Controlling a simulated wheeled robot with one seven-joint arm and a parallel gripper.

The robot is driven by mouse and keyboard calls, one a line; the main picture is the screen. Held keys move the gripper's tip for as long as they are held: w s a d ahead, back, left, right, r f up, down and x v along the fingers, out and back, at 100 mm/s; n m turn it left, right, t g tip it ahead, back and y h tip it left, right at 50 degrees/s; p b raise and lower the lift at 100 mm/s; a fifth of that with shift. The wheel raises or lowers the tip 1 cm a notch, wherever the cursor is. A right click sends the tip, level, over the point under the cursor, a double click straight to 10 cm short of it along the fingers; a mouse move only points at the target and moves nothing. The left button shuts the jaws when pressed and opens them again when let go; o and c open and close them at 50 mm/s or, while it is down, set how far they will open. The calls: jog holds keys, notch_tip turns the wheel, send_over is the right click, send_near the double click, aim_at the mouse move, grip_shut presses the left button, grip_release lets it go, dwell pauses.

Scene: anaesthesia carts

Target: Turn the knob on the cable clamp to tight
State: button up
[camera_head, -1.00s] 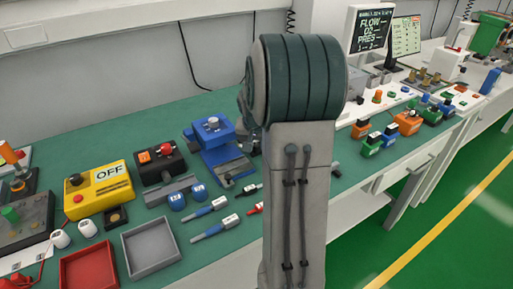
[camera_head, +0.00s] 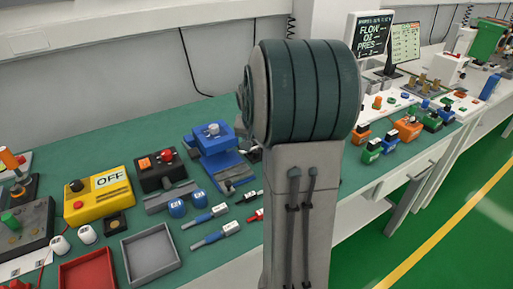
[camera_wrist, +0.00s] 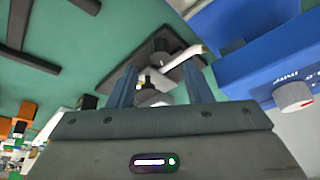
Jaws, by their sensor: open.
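In the wrist view my gripper (camera_wrist: 160,68) is open, its two blue-grey fingers apart. A dark plate (camera_wrist: 183,75) on the green bench lies just beyond the fingertips, with a black round post (camera_wrist: 160,48) and a pale lever on it. A grey rounded knob-like part (camera_wrist: 150,96) shows between the fingers; I cannot tell whether they touch it. I cannot tell for sure which part is the cable clamp's knob. In the head view my arm hides the gripper; a dark plate with a pale part (camera_head: 237,178) shows left of the arm.
A blue device (camera_head: 215,150) with a grey top knob stands behind the plate; its blue body (camera_wrist: 240,45) is close at right in the wrist view, with a white dial (camera_wrist: 293,97). A yellow OFF box (camera_head: 100,195), screwdriver-like tools (camera_head: 215,235) and trays (camera_head: 150,258) lie left.

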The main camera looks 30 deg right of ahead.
jog(key=v, duration=0.9)
jog(key=shift+r, duration=0.3)
jog(key=shift+a, duration=0.15)
